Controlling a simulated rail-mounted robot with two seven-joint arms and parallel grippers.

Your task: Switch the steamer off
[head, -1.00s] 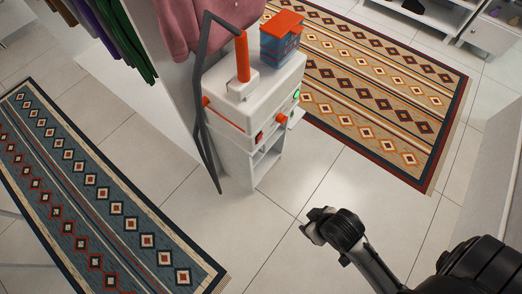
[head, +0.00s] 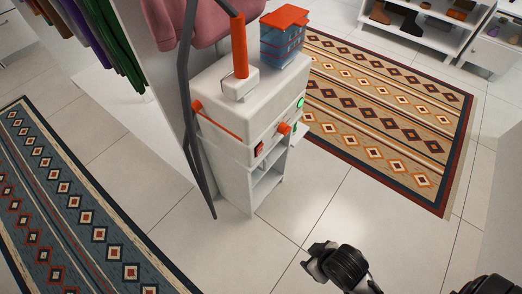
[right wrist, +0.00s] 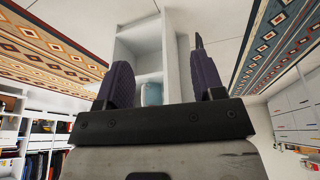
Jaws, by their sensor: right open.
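The steamer (head: 235,105) is a white box on a white shelf stand, with an orange-lidded blue water tank (head: 284,42) and an orange upright handle (head: 239,48) on top. Its front has a red switch (head: 259,149), an orange knob (head: 284,128) and a green round light or button (head: 300,103). My right gripper (head: 318,262) is below and right of the steamer, apart from it. In the right wrist view its two dark fingers (right wrist: 163,88) are spread and empty, facing the white shelf stand (right wrist: 140,40). My left gripper is not in view.
A dark hose or pole (head: 190,110) runs down the steamer's left side. Hanging clothes (head: 95,40) and a pink garment (head: 180,25) are behind it. Patterned rugs lie left (head: 75,215) and right (head: 390,110). The tiled floor in front is clear.

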